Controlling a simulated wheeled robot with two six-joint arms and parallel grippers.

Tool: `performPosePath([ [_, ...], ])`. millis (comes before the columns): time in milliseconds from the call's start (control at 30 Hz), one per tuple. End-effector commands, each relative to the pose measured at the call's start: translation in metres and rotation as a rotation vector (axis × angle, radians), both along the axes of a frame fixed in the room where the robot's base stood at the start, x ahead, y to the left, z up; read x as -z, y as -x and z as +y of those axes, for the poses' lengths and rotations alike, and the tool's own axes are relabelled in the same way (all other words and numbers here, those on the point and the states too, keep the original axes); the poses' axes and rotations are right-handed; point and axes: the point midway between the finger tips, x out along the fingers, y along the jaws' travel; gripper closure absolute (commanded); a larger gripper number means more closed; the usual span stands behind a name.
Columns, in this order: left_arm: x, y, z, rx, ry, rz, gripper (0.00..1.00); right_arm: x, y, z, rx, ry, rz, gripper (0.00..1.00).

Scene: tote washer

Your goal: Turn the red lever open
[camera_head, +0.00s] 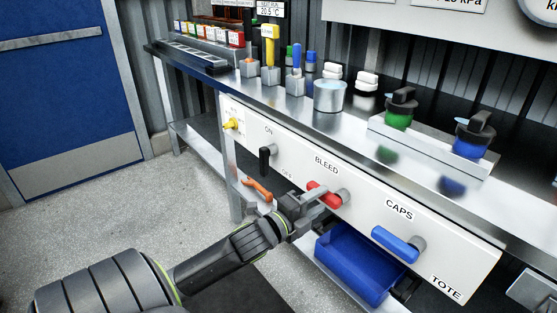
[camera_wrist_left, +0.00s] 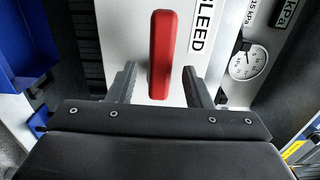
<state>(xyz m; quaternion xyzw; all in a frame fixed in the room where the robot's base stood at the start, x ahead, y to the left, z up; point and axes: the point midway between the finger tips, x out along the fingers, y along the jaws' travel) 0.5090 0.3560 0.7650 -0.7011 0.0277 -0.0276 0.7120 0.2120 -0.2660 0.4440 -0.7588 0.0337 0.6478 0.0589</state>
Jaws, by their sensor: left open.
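The red lever (camera_head: 324,194) sits on the white front panel (camera_head: 290,164) under the label BLEED. In the head view it slants down to the right toward its round metal hub. My left gripper (camera_head: 304,202) is at the lever, coming from the lower left. In the left wrist view the red lever (camera_wrist_left: 161,55) stands between the two fingers of my left gripper (camera_wrist_left: 161,88), with a gap on each side. The fingers are open and I see no contact. My right gripper is not in view.
A blue tote (camera_head: 352,262) sits below the panel. The bench top above holds a metal cup (camera_head: 329,97) and capped jars.

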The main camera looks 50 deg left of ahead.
Motion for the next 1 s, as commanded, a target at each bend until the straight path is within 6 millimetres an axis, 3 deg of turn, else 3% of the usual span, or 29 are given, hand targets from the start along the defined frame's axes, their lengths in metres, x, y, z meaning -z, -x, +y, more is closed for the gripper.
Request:
performPosePath([
  [300, -0.002, 0.05, 0.004, -0.001, -0.003, 0.004, 0.55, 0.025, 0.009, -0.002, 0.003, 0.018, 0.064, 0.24],
  [667, -0.001, 0.085, 0.006, 0.001, -0.002, 0.003, 0.55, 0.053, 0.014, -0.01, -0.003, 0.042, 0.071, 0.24],
  [1000, 0.001, 0.111, 0.009, 0.0, -0.005, 0.003, 0.55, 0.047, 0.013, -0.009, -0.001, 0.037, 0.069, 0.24],
])
